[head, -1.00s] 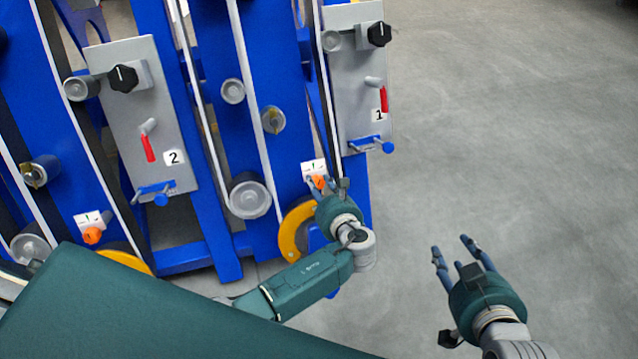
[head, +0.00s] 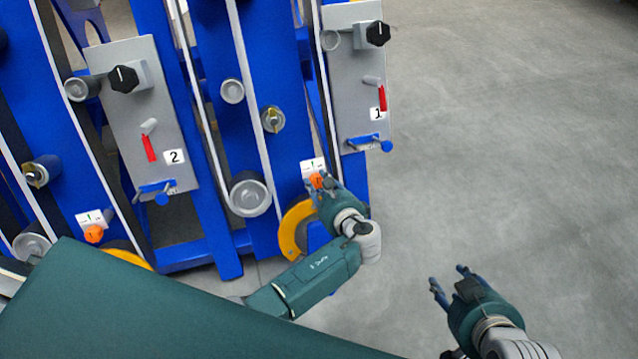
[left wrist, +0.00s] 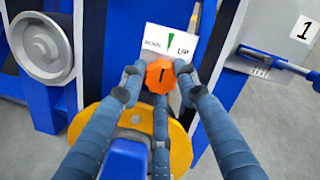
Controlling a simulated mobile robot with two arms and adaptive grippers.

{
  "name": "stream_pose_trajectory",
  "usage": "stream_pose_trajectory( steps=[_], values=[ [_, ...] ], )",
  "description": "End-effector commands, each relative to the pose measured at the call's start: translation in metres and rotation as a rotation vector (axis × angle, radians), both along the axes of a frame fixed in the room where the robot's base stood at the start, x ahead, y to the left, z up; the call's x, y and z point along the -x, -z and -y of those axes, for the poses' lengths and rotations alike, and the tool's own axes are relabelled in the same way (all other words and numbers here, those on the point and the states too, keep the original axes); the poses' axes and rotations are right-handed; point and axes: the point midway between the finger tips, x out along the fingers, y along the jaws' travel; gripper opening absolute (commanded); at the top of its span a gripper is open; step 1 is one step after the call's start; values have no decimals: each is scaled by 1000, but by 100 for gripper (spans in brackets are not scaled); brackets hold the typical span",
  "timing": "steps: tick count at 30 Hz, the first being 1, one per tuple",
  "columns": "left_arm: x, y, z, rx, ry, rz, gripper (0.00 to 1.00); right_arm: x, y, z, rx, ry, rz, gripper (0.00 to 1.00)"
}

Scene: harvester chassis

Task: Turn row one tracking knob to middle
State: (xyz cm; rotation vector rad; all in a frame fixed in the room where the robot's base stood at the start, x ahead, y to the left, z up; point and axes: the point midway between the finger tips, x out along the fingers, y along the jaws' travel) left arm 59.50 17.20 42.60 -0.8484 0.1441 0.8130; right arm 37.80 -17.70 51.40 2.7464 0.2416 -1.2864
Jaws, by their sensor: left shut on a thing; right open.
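The row one tracking knob is a small orange knob (head: 316,180) low on the right blue row, and it also shows in the left wrist view (left wrist: 160,76). Its dark pointer line looks close to upright there. Above it is a white label (left wrist: 172,44) with DOWN, UP and a green mark between them. My left gripper (head: 328,186) is at the knob; in the left wrist view its fingers (left wrist: 160,88) are closed around the knob from both sides, with a third finger below. My right gripper (head: 452,285) is open and empty over the floor at lower right.
The grey row 1 panel (head: 352,110) with a black knob and a red lever stands above my left gripper. The row 2 panel (head: 135,100) and a second orange knob (head: 94,233) are to the left. A yellow wheel (head: 292,230) sits close below. The floor at right is clear.

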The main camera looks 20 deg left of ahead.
Motion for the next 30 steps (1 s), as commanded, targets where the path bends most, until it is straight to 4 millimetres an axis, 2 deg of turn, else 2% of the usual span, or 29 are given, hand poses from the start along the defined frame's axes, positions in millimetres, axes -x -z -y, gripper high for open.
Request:
stream_pose_trajectory(
  steps=[1, 8, 9, 11, 12, 22, 30],
  values=[
    [-4, -6, -2, -6, -3, 12, 5, 0, 0, 0, 0, 0, 0, 43],
    [-4, -7, -3, -7, -4, 13, 5, 0, 0, 0, 0, 0, -1, 43],
    [-4, -7, -3, -8, -3, 12, 35, 0, 0, 0, 0, 0, -1, 43],
    [-4, -7, -3, -8, -3, 12, 47, 0, 0, 0, 0, 0, -1, 43],
    [-4, -6, -3, -7, -3, 11, 49, 0, 0, 0, 0, 0, -1, 43],
    [2, -4, 2, -3, 0, 4, 49, 0, 1, 1, 2, 1, -3, 43],
    [32, -22, 27, -2, -1, 5, 49, 0, 0, 1, 1, 1, -1, 43]
  ],
)
